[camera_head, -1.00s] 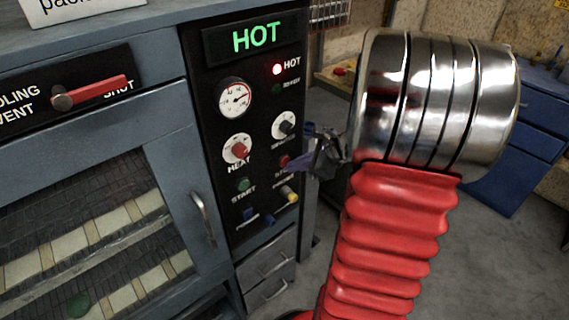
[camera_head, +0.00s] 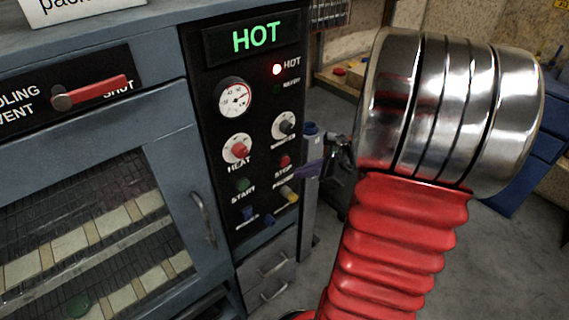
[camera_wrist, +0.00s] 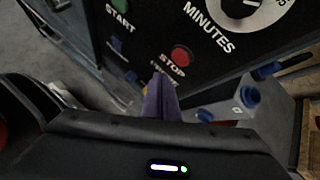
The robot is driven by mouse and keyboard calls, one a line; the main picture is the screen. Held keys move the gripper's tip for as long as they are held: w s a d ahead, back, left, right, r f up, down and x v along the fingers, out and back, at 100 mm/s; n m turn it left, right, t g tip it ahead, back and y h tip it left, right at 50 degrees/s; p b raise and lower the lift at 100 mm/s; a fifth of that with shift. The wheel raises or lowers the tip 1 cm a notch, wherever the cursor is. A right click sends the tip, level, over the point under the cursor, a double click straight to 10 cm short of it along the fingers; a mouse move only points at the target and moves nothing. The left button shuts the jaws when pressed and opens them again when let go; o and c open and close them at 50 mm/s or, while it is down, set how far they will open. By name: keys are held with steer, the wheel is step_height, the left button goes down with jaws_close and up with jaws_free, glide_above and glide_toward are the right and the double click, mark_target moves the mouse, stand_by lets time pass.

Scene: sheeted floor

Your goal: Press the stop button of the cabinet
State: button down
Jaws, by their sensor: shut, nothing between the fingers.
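The cabinet (camera_head: 205,160) has a black control panel (camera_head: 262,205). Its red stop button (camera_head: 285,161) sits below the minutes dial, with the label STOP under it. In the wrist view the shut fingers (camera_wrist: 160,88) point up at the panel. I cannot tell whether the tips touch the panel; a gap seems to remain.
A green start button (camera_head: 242,185), a red heat knob (camera_head: 240,150), a minutes dial (camera_head: 285,125) and blue and yellow controls (camera_head: 289,194) lie close by. The HOT lamp (camera_head: 277,69) is lit red.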

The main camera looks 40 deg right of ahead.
steer(key=shift+s, duration=1.25)
steer(key=s+a+n+g, duration=0.5)
steer(key=s+a+n, duration=0.2)
steer(key=a+n, duration=0.45)
steer(key=a+r+n+t+h, duration=0.1)
steer(key=a+r+n, duration=0.4)
steer(key=a+n, duration=0.3)
steer(key=s+a+r+n+h, duration=0.1)
steer(key=a+r+n+h, duration=0.1)
steer(key=a+r+n, duration=0.4)
steer(key=a+n, duration=0.2)
steer(key=shift+a+n+t, duration=0.35)
steer(key=shift+t, duration=0.05)
